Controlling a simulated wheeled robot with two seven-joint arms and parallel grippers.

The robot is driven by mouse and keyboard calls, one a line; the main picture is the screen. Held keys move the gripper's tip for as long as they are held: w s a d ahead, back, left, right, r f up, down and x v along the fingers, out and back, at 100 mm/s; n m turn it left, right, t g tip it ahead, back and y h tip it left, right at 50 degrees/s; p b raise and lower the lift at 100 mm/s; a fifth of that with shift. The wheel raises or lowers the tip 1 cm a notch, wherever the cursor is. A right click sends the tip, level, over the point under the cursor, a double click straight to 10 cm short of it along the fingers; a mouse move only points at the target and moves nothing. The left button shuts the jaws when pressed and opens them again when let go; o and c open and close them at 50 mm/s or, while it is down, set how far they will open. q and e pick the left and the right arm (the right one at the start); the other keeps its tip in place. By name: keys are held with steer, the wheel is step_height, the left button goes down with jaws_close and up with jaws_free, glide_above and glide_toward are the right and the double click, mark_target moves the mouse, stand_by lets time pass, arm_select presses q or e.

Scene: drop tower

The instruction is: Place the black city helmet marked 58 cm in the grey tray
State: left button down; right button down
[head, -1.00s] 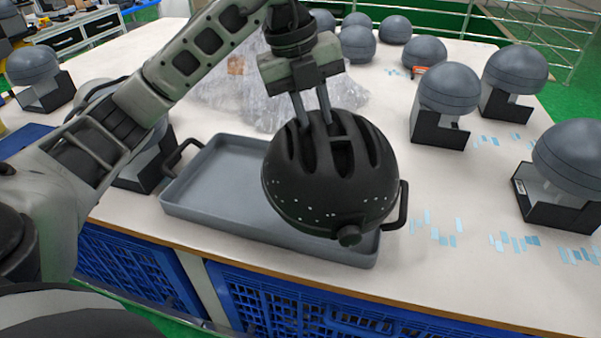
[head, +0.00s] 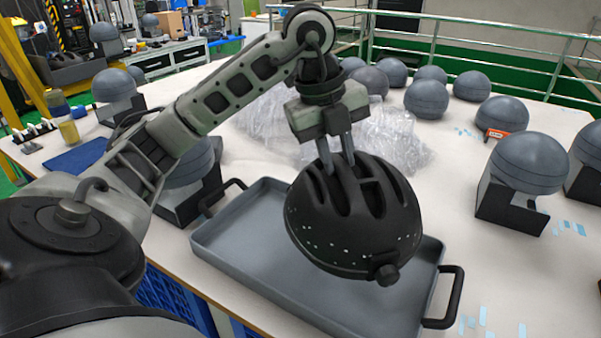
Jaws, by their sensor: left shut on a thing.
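The black helmet (head: 350,225) has long vents, small light dots along its lower edge and a round knob at the lower right. No 58 cm mark can be read on it. My left gripper (head: 338,160) is shut on the helmet at its top vents and holds it tilted. The grey tray (head: 235,253) is a shallow rectangle with black handles at both ends. The helmet is in front of the tray's middle and right part in the picture and hides some of its floor. I cannot tell if it touches the tray. The tray's visible floor is empty. My right gripper is not in view.
A grey dome on a black stand (head: 527,165) is right of the tray. Another dome (head: 188,165) stands close behind the left handle. Crumpled clear plastic (head: 265,120) lies behind the tray. Several more domes stand at the back. Light blue strips (head: 483,315) lie at the right.

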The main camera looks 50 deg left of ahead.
mark_target(300, 178)
arm_select(q)
steer(key=s+a+f+b, duration=0.1)
steer(key=f, duration=0.1)
steer(key=s+a+f+b, duration=0.1)
steer(key=a, duration=0.1)
steer(key=s+a+f+b, duration=0.1)
steer(key=f, duration=0.1)
steer(key=shift+a+f, duration=0.35)
steer(key=shift+a+f+b, duration=0.15)
steer(key=shift+f+b, duration=0.15)
steer(key=shift+f, duration=0.05)
steer(key=shift+s+a+f+b, duration=0.1)
steer(key=shift+f+b, duration=0.2)
steer(key=shift+f, duration=0.3)
steer(key=shift+s+a+f+b, duration=0.1)
steer(key=shift+f+b, duration=0.2)
steer(key=shift+f, duration=0.75)
steer(key=shift+r, duration=0.1)
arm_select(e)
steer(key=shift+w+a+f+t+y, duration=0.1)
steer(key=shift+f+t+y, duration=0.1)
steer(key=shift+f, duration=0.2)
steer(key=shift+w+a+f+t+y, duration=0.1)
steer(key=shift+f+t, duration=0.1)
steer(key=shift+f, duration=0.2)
arm_select(q)
steer(key=c, duration=1.2)
jaws_free()
steer(key=shift+c, duration=0.2)
